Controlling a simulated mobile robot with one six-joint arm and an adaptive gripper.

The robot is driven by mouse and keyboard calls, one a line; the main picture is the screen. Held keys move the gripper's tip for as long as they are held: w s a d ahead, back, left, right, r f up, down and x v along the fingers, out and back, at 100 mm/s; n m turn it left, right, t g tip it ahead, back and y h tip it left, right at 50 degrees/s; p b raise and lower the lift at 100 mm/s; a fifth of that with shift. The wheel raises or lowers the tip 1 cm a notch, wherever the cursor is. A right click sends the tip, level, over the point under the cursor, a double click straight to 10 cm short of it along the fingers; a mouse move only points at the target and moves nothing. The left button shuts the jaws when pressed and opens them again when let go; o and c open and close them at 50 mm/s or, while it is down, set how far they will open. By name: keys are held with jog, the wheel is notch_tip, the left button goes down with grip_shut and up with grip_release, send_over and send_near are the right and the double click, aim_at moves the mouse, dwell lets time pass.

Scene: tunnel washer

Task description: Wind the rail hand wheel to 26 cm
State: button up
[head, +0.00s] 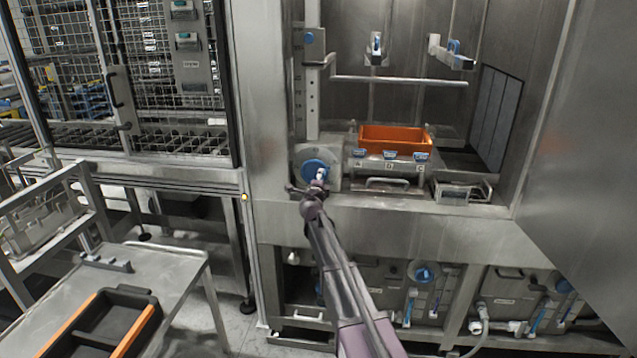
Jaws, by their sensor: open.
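The rail hand wheel (311,168) is a blue disc on a grey plate at the left of the washer opening. My arm reaches up from the bottom of the view, and my gripper (320,176) is at the wheel's lower right, in front of it. The jaws are open; they are small here, and I cannot tell whether they touch the wheel or its handle. A vertical rail with a scale (312,95) stands above the wheel; its marks are too small to read. A horizontal bar (400,80) extends right from the rail.
An orange bin (394,139) sits in the opening behind blue-labelled clips. A metal tray (465,190) lies right of it. A large steel panel (585,160) stands at the right. A bench with a black and orange tray (110,325) is at the lower left.

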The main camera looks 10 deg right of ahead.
jog(key=shift+x, duration=2.25)
jog(key=c, duration=0.8)
jog(key=shift+f, duration=0.15)
